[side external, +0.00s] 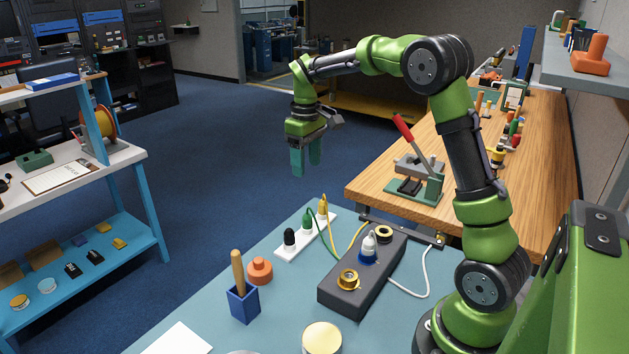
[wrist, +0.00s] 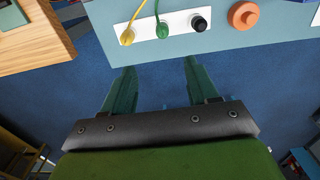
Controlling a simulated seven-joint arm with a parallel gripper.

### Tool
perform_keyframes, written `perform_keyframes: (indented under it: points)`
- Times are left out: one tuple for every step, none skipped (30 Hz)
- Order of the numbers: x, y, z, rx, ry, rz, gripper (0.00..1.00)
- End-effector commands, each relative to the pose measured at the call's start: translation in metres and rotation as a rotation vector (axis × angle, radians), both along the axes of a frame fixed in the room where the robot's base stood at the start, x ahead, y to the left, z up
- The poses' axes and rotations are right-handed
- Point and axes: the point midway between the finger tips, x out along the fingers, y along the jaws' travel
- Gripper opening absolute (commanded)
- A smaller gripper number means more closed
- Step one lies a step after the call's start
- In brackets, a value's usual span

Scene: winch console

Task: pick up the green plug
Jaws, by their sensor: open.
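The green plug (side external: 307,222) stands in the middle of a white strip (side external: 283,254) on the blue-grey table, with a green cord running from it. In the wrist view the green plug (wrist: 162,30) sits on the white strip (wrist: 180,28) between a yellow plug (wrist: 127,37) and a black one (wrist: 199,23). My gripper (side external: 306,168) is open and empty, its green fingers pointing down, above and apart from the plug. In the wrist view my gripper (wrist: 160,66) has its fingers spread below the strip in the picture, roughly in line with the green plug.
A dark box (side external: 340,297) with brass-coloured sockets and a white-and-blue plug (side external: 368,247) stands right of the strip. An orange knob (side external: 259,271) and a blue cup (side external: 243,304) with a wooden handle stand left. A red-handled lever press (side external: 415,180) is on the wooden bench.

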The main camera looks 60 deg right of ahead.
Motion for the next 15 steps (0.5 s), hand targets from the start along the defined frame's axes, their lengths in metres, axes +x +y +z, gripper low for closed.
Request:
perform_keyframes:
  points:
    - [-0.001,0.000,-0.011,0.002,0.006,0.000,0.59]
    - [-0.001,0.001,-0.017,0.003,0.005,0.000,0.59]
    - [-0.001,0.001,-0.026,0.002,0.006,-0.001,0.59]
    - [-0.001,0.001,-0.033,0.002,0.006,0.000,0.59]
    - [-0.001,0.001,-0.040,0.003,0.006,-0.001,0.59]
    - [-0.001,0.001,-0.048,0.003,0.004,-0.002,0.59]
    - [-0.001,0.001,-0.055,0.003,0.005,-0.001,0.59]
    - [-0.001,0.001,-0.062,0.003,0.005,-0.001,0.59]
    - [-0.001,0.001,-0.070,0.003,0.004,-0.002,0.59]
    - [-0.001,0.001,-0.076,0.002,0.004,-0.002,0.59]
    - [-0.001,0.001,-0.081,0.002,0.004,-0.002,0.59]
    - [-0.001,0.001,-0.087,0.002,0.003,-0.002,0.59]
    - [-0.001,0.001,-0.091,0.002,0.002,-0.003,0.59]
    - [-0.001,0.001,-0.095,0.002,0.001,-0.003,0.59]
    - [-0.001,0.001,-0.098,0.002,0.001,-0.003,0.59]
